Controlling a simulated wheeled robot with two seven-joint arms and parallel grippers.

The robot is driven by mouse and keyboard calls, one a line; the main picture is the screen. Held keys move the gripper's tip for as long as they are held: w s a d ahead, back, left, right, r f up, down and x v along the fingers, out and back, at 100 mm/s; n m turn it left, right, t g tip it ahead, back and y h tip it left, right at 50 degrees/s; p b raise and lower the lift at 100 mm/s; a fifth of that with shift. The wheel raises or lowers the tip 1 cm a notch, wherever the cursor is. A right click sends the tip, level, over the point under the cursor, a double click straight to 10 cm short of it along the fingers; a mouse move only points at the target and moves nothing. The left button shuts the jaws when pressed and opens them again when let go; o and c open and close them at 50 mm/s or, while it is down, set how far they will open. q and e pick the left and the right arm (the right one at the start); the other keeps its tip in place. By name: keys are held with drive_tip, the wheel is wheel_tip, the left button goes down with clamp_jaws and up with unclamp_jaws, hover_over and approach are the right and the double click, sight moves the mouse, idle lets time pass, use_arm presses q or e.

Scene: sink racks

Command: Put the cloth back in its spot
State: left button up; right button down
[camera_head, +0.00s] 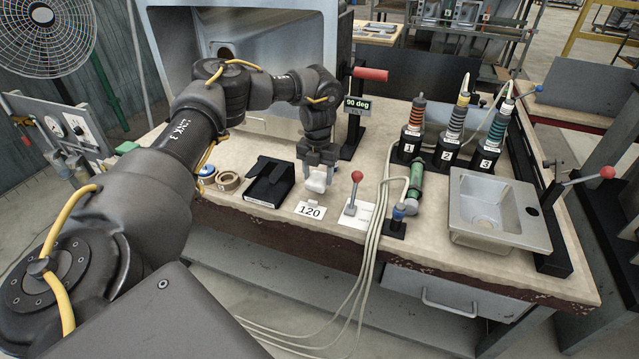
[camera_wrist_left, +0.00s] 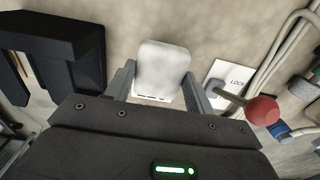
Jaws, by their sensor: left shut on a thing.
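The cloth (camera_head: 317,181) looks like a small white pad with rounded corners. My left gripper (camera_head: 319,170) is shut on it, pointing down over the front part of the workbench. In the left wrist view the cloth (camera_wrist_left: 162,72) sits between the two fingers (camera_wrist_left: 158,92). Whether it touches the bench is hard to tell. A black open holder (camera_head: 268,182) is just left of the gripper, and it also shows at the left of the wrist view (camera_wrist_left: 62,62). My right gripper is not in view.
A "120" card (camera_head: 310,210) is just in front of the cloth. A red-knobbed lever (camera_head: 353,195) stands close on the right, beside cables (camera_head: 378,225). Tape rolls (camera_head: 228,181) lie left of the holder.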

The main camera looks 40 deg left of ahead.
sight(320, 177)
use_arm(q)
drive_tip(key=shift+w+f, duration=0.15)
drive_tip(key=shift+f, duration=0.1)
wheel_tip(320, 177, down, 3)
drive_tip(key=shift+w+d+p, duration=0.1)
drive_tip(key=shift+p, duration=0.25)
drive_tip(key=shift+f, duration=0.1)
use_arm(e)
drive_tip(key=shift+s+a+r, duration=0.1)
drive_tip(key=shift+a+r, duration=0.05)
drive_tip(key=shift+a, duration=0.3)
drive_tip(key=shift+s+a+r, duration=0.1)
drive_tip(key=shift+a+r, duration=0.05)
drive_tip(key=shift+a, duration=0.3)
use_arm(q)
drive_tip(key=o, duration=0.6)
drive_tip(key=shift+f, duration=0.1)
drive_tip(key=o, duration=0.3)
drive_tip(key=shift+o, duration=0.2)
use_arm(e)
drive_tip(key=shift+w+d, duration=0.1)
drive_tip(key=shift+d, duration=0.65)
